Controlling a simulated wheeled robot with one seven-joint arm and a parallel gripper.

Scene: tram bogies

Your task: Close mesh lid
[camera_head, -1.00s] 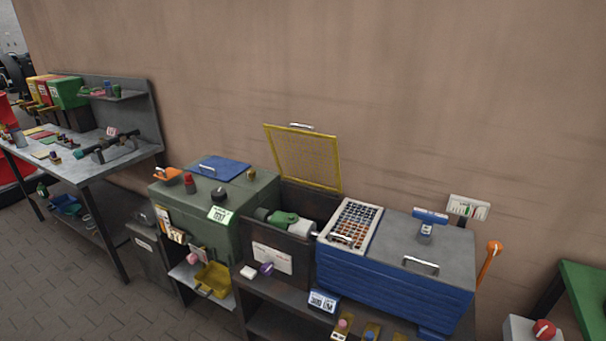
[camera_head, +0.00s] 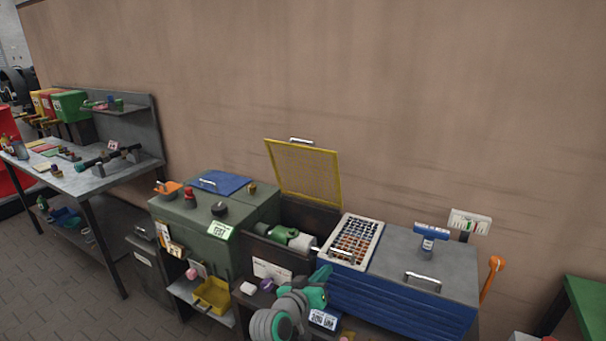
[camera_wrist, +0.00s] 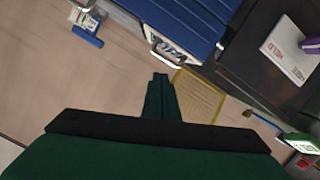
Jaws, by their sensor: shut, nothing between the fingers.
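The mesh lid (camera_head: 305,172) is a yellow-framed panel with a metal handle on its top edge. It stands open and nearly upright at the back of a dark box (camera_head: 262,250), near the wall. A green and white cylindrical part (camera_head: 291,236) lies inside the box. In the wrist view the yellow mesh lid (camera_wrist: 200,97) shows just right of my fingertips. My gripper (camera_wrist: 160,78) is shut and empty there. In the head view my teal and grey arm is in front of the benches, below and right of the box. I cannot tell its distance from the lid.
A green cabinet (camera_head: 215,238) stands left of the dark box. Right of the box are a white-framed grid tray (camera_head: 354,241) and a blue ribbed unit (camera_head: 400,297) with a grey handled top. The wall behind is bare. A workbench (camera_head: 75,177) stands far left.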

